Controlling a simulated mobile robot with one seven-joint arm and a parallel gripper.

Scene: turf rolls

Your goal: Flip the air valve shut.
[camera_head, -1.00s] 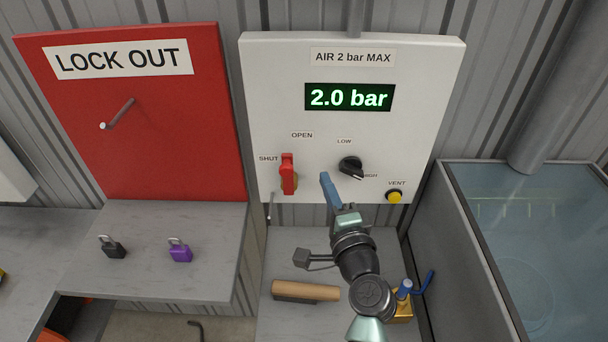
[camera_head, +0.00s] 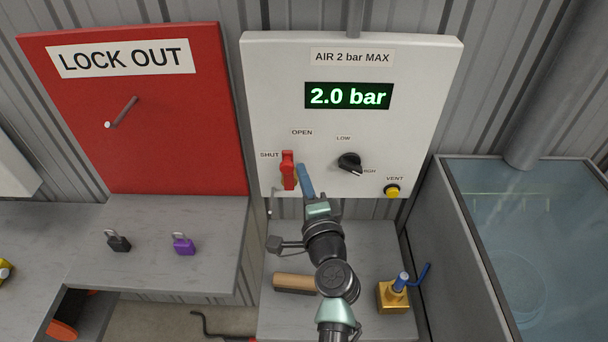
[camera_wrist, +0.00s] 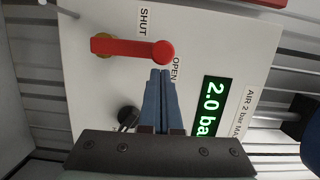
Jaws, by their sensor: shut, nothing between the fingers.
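The air valve is a red lever (camera_head: 288,170) on the white panel, pointing up towards the OPEN label, with SHUT to its left. In the wrist view the lever (camera_wrist: 128,47) runs from a brass fitting at left to a round red end. My gripper (camera_head: 301,168) has its blue fingers together and empty, just right of the lever's upper part. In the wrist view the fingertips (camera_wrist: 160,73) lie close below the round end; I cannot tell whether they touch it. The display (camera_head: 349,95) reads 2.0 bar.
On the panel, a black LOW/HIGH knob (camera_head: 349,163) and a yellow VENT button (camera_head: 392,191) sit right of my gripper. The bench below holds a wooden-handled tool (camera_head: 294,282) and a brass block (camera_head: 392,297). Black (camera_head: 118,242) and purple (camera_head: 183,244) padlocks lie left.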

